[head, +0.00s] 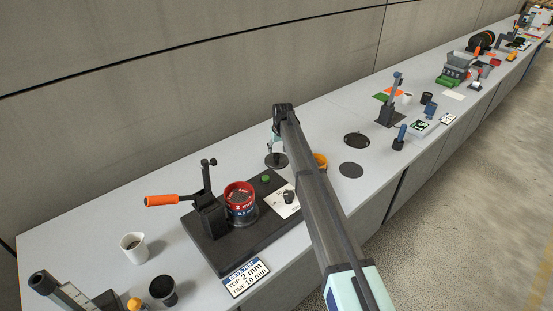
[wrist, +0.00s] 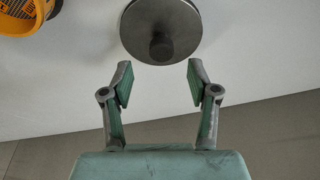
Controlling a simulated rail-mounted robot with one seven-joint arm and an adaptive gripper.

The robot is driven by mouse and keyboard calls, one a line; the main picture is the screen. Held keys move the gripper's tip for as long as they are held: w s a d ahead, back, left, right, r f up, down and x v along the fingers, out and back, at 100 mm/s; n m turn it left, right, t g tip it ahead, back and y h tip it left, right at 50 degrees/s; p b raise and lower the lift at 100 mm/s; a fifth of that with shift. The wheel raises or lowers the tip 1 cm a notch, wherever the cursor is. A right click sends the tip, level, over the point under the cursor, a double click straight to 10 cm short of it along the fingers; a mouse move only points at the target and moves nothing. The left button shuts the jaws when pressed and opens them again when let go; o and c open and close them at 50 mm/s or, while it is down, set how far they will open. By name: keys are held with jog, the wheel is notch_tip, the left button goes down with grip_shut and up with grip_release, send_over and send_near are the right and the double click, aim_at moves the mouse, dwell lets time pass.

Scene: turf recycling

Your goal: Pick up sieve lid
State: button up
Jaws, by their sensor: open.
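The sieve lid is a dark grey round disc with a knob in its middle; in the wrist view the lid (wrist: 183,28) is at the top centre, on the pale bench. In the head view the lid (head: 276,161) lies on the bench just behind the black base plate. My gripper (wrist: 158,84) is open and empty, its two fingers spread below the lid in the wrist view, with the knob roughly in line with the gap. In the head view my gripper (head: 277,140) is above the lid, partly hidden by my arm. They look apart.
A red-topped sieve stack (head: 240,198) stands on the black base plate (head: 215,250) beside a clamp with an orange handle (head: 160,200). A yellow-orange container (wrist: 22,14) is near the lid. A wall runs behind.

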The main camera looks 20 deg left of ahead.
aim_at(277, 155)
jog(key=shift+p+x, duration=1.5)
jog(key=shift+x, duration=1.2)
grip_shut()
